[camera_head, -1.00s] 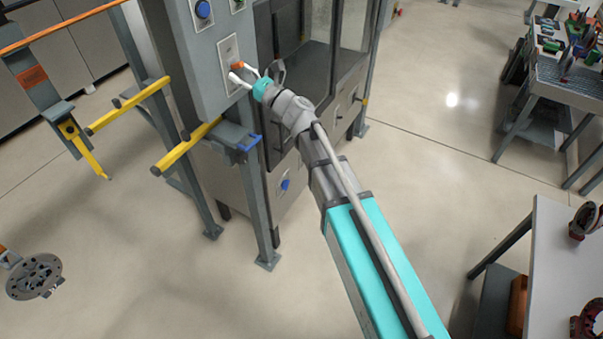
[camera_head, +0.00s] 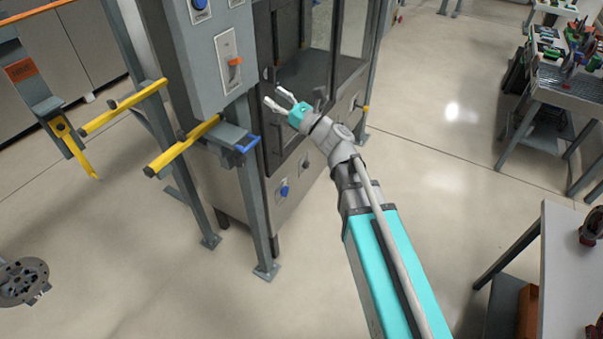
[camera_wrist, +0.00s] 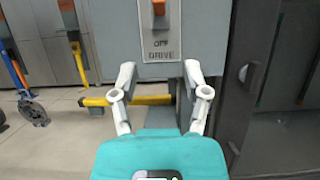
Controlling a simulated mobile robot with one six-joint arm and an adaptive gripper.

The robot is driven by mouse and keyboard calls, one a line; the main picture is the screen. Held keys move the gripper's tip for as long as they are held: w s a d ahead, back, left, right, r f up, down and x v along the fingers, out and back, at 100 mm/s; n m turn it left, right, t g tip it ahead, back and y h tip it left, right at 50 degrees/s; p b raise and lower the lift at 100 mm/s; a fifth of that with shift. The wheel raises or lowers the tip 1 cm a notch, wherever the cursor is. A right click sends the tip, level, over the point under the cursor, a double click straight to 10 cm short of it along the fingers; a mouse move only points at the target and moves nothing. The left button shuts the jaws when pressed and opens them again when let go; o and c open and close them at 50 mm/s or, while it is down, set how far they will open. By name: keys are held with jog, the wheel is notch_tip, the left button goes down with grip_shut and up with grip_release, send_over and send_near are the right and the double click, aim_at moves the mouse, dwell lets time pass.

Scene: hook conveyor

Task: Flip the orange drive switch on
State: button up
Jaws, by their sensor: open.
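The orange drive switch (camera_head: 235,61) sits on a light plate on the front of a grey control box (camera_head: 190,75). In the wrist view the orange lever (camera_wrist: 159,8) shows at the top edge, above the words OFF and DRIVE. The upper part of the plate is cut off there, and I cannot tell the lever's position for certain. My gripper (camera_head: 275,96) is open and empty, to the right of and below the switch, apart from it. In the wrist view my gripper's spread fingers (camera_wrist: 160,70) are below the plate.
Yellow bars (camera_head: 183,147) stick out below and left of the box, near a blue-edged bracket (camera_head: 246,143). A dark-framed cabinet (camera_head: 300,110) stands right behind my gripper. A white table (camera_head: 570,265) is at lower right. The floor between is clear.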

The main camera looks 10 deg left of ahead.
jog(key=s+d+f+n+g+h+b, duration=0.2)
jog(key=f+n, duration=0.4)
jog(key=f, duration=0.4)
jog(key=s+d+f+n+g+h+b, duration=0.3)
jog(key=f+n, duration=0.4)
jog(key=f, duration=0.3)
jog(key=shift+d+g+h+b, duration=0.4)
jog(key=shift+d+h+b, duration=0.2)
jog(key=shift+d+h, duration=0.4)
jog(key=s+d+f+n+g+h, duration=0.1)
jog(key=s+d+f+n+h, duration=0.1)
jog(key=d, duration=0.6)
jog(key=s+d+f+n+g+h, duration=0.1)
jog(key=s+d+f+n+h, duration=0.2)
jog(key=d+f+h, duration=0.3)
jog(key=s+d+f+n+g+h, duration=0.1)
jog(key=d+f+n+h, duration=0.3)
jog(key=d, duration=0.8)
jog(key=shift+s+f+n+h, duration=0.2)
jog(key=shift+s+n+h, duration=0.1)
jog(key=shift+s+h, duration=0.55)
